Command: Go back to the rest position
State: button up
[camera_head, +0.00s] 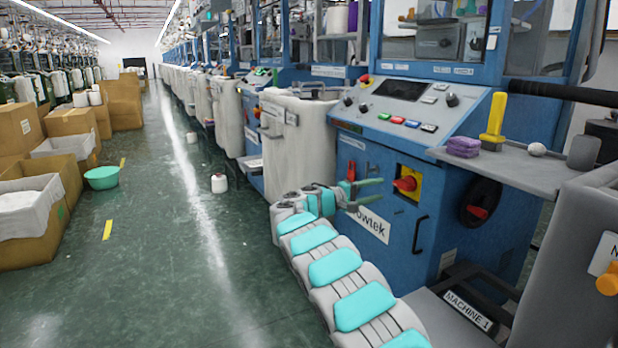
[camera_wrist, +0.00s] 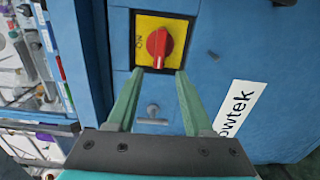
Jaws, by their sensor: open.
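My gripper (camera_head: 372,193) is at the end of my grey and turquoise arm, in front of the blue knitting machine (camera_head: 375,250). Its green fingers are apart and hold nothing. In the wrist view the gripper (camera_wrist: 158,80) points at a red rotary switch (camera_wrist: 159,47) on a yellow plate marked ON, with the fingertips just below the plate in the picture. I cannot tell how far they are from it. In the head view the red switch (camera_head: 404,184) shows clear to the right of the fingers.
A grey shelf (camera_head: 560,172) holds a purple sponge (camera_head: 464,146) and a yellow-handled tool (camera_head: 495,118). A black handle (camera_head: 421,235) stands out from the machine. A white bottle (camera_head: 219,183) and a green basin (camera_head: 102,178) are on the floor. The aisle (camera_head: 160,240) is mostly clear.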

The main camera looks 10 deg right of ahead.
jog(key=s+d+r+m+g+y, duration=0.2)
jog(key=s+d+g, duration=0.3)
jog(key=s, duration=1)
jog(key=s+d+f+m+g+y, duration=0.15)
jog(key=s+y, duration=0.25)
jog(key=s, duration=1.2)
jog(key=s+a+f+y, duration=0.3)
jog(key=s+a, duration=0.4)
jog(key=s, duration=0.4)
jog(key=s+a+f+g+y, duration=0.1)
jog(key=s+a+f+y, duration=0.3)
jog(key=s+a, duration=0.4)
jog(key=s+a+f+y, duration=0.3)
jog(key=s+a+f, duration=0.3)
jog(key=s, duration=0.8)
jog(key=shift+a+m+y, duration=0.35)
jog(key=shift+a+y, duration=0.05)
jog(key=shift+a, duration=0.4)
